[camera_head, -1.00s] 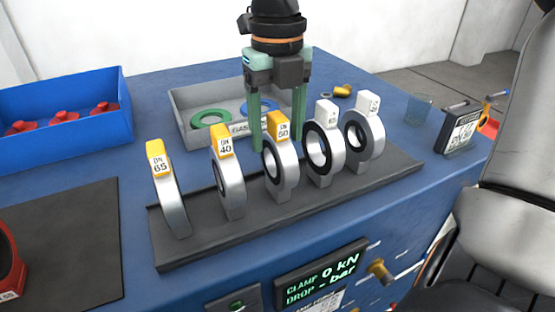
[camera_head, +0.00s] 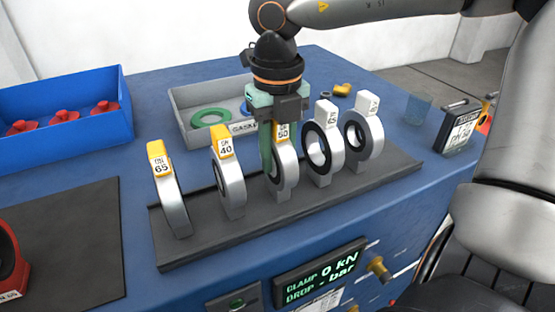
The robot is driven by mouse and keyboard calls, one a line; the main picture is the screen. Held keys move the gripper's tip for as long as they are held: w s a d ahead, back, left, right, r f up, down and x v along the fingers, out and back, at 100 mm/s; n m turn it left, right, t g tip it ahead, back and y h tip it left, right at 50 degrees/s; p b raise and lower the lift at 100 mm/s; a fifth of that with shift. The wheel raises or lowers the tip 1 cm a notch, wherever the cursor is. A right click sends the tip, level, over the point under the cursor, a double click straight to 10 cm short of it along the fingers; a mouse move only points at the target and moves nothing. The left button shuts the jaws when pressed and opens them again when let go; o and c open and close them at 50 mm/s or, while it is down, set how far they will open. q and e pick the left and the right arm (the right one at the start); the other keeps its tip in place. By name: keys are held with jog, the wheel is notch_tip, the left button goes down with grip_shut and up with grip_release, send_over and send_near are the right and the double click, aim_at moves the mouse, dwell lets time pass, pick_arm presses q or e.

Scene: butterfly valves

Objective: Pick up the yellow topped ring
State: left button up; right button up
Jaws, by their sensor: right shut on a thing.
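Three yellow-topped silver rings stand upright on a dark rack (camera_head: 200,243): the DN 65 ring (camera_head: 176,208), the DN 40 ring (camera_head: 234,190) and the DN 50 ring (camera_head: 289,172). My right gripper (camera_head: 275,152) comes down from above with green fingers and is shut on the DN 50 ring near its yellow top (camera_head: 284,131). The fingers hide part of its top and left side. The ring is still in line with the others at the rack. My left gripper is out of view.
Two white-topped rings (camera_head: 323,160) (camera_head: 376,138) stand close to the right on the same rack. Behind is a grey bin with a green gasket (camera_head: 211,117). A blue bin (camera_head: 60,140) with red parts is at left. A clamp display (camera_head: 322,276) is in front.

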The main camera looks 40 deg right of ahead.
grip_shut()
dwell(0.8)
